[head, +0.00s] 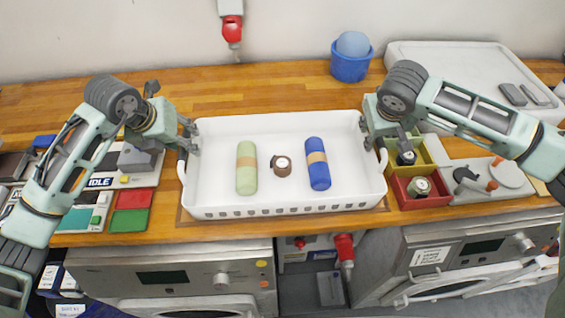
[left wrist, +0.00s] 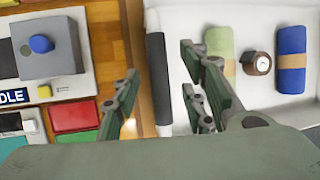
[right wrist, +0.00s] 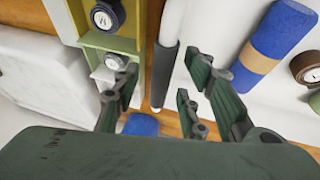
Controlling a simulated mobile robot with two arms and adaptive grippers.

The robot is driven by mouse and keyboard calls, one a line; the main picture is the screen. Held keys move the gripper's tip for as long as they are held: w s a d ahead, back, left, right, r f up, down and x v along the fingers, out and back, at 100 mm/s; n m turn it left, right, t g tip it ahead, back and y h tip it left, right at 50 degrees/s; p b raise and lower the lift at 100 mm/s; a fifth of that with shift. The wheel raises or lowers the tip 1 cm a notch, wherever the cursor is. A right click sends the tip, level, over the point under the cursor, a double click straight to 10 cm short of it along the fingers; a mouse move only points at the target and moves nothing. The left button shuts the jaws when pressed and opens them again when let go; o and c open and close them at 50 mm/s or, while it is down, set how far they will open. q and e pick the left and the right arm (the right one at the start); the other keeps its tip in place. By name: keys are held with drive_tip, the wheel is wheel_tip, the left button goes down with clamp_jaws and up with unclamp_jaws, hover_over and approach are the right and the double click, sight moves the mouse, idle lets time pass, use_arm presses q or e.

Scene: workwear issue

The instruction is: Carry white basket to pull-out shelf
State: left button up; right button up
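The white basket (head: 285,125) stands on the wooden counter. It holds a green roll (head: 247,168), a blue roll (head: 317,165) and a small brown coil (head: 281,166) with a pale round face. My left gripper (head: 187,142) is at the basket's left side; in the left wrist view its spread fingers (left wrist: 158,78) lie either side of the dark-gripped left handle (left wrist: 158,70). My right gripper (head: 375,138) is at the right side; in the right wrist view its spread fingers (right wrist: 163,78) straddle the right handle (right wrist: 165,60). I cannot make out a pull-out shelf.
Yellow and red bins (head: 423,200) stand close right of the basket. Red and green pads (head: 131,210) and a grey box (head: 137,160) lie left. A blue bucket (head: 350,65) stands behind. Front-loading machines (head: 170,280) sit below the counter.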

use_arm(q)
drive_tip(key=shift+w+f, duration=0.2)
drive_tip(key=shift+f, duration=0.45)
use_arm(e)
drive_tip(key=shift+w+f, duration=0.2)
drive_tip(key=shift+f, duration=0.45)
use_arm(q)
drive_tip(key=shift+w+d+f, duration=0.15)
drive_tip(key=shift+f, duration=0.1)
use_arm(e)
drive_tip(key=shift+w+d+f, duration=0.15)
drive_tip(key=shift+f, duration=0.1)
use_arm(q)
clamp_jaws()
use_arm(e)
clamp_jaws()
use_arm(q)
drive_tip(key=shift+r, duration=0.15)
use_arm(e)
drive_tip(key=shift+r, duration=0.15)
